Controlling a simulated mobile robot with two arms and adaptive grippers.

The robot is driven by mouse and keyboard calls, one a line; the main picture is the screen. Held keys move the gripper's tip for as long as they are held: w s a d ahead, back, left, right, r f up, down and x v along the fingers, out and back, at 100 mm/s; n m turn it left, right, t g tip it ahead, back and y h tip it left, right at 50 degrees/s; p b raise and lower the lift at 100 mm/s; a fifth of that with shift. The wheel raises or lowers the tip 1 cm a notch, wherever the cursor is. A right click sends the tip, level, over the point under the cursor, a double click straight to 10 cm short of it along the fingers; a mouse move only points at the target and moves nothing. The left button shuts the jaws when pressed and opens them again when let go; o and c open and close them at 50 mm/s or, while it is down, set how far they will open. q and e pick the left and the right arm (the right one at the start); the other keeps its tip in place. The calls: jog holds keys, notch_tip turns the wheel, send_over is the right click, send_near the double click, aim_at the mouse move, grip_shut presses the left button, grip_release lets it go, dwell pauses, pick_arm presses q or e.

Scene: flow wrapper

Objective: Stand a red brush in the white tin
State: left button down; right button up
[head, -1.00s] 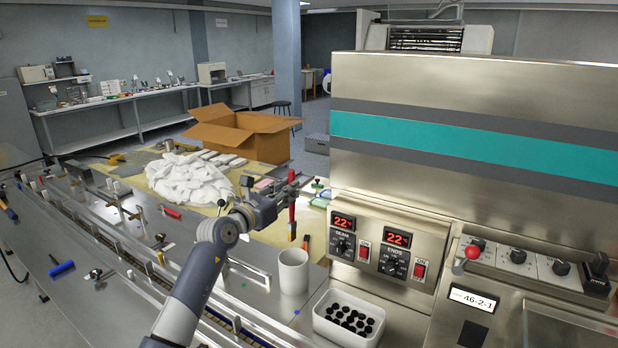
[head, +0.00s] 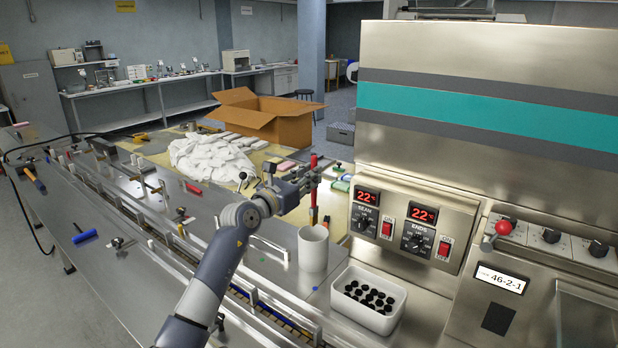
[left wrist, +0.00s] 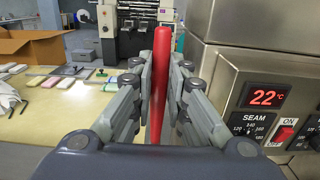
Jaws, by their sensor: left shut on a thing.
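My left gripper (head: 313,184) is shut on a red brush (left wrist: 161,85) and holds it upright. In the head view the brush's lower end shows just above the rim of the white tin (head: 312,252), with the gripper at its upper part. Whether the brush is directly over the tin or behind it, I cannot tell. The tin stands upright on the metal table; its inside is mostly hidden. In the left wrist view the red handle stands between the two fingers, and the tin is out of sight. My right gripper is not in view.
A white tub (head: 368,300) of black caps stands right of the tin, close to the machine's control panel (head: 402,228). A cardboard box (head: 262,118) and white cloths (head: 210,158) lie behind. A rail runs along the table at left.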

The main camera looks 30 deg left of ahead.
aim_at(312, 205)
pick_arm(q)
notch_tip(312, 205, down, 5)
jog(key=b, duration=0.3)
notch_tip(312, 205, down, 2)
jog(key=shift+f+b, duration=0.1)
jog(key=shift+b, duration=0.65)
jog(key=shift+f+b, duration=0.7)
jog(key=shift+f, duration=0.3)
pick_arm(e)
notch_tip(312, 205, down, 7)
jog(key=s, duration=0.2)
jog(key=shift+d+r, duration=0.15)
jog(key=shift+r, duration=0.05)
